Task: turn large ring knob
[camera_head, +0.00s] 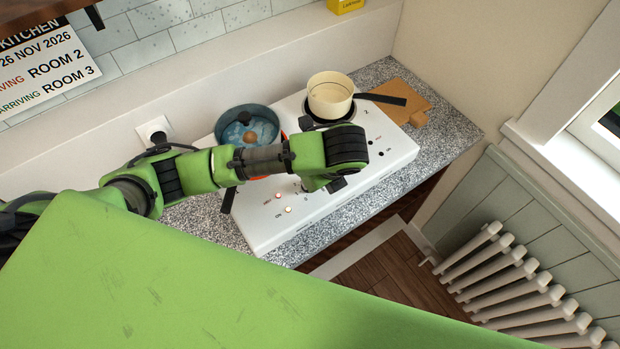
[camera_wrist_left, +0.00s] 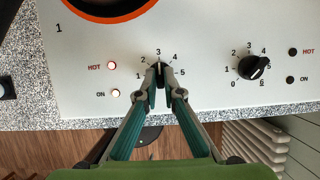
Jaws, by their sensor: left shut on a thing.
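The white two-ring hob (camera_head: 270,236) stands on the speckled worktop. The large ring (camera_wrist_left: 110,10), marked 1, glows orange; a blue pan (camera_head: 262,112) covers most of it in the head view. Its dark knob (camera_wrist_left: 159,71) sits between my left gripper's fingertips (camera_wrist_left: 159,88). The gripper is shut on it, from the front edge side. The knob appears to point up near 3, but the fingers hide part of it. To its left the HOT light (camera_wrist_left: 111,66) glows red and the ON light (camera_wrist_left: 115,93) is lit. My right gripper is out of view.
The second ring's knob (camera_wrist_left: 253,67) stands to the right, its lights dark. A cream pot (camera_head: 331,97) is on ring 2, its dark handle pointing right. A wooden board (camera_head: 405,97) lies beyond. A white radiator (camera_head: 515,285) stands below right.

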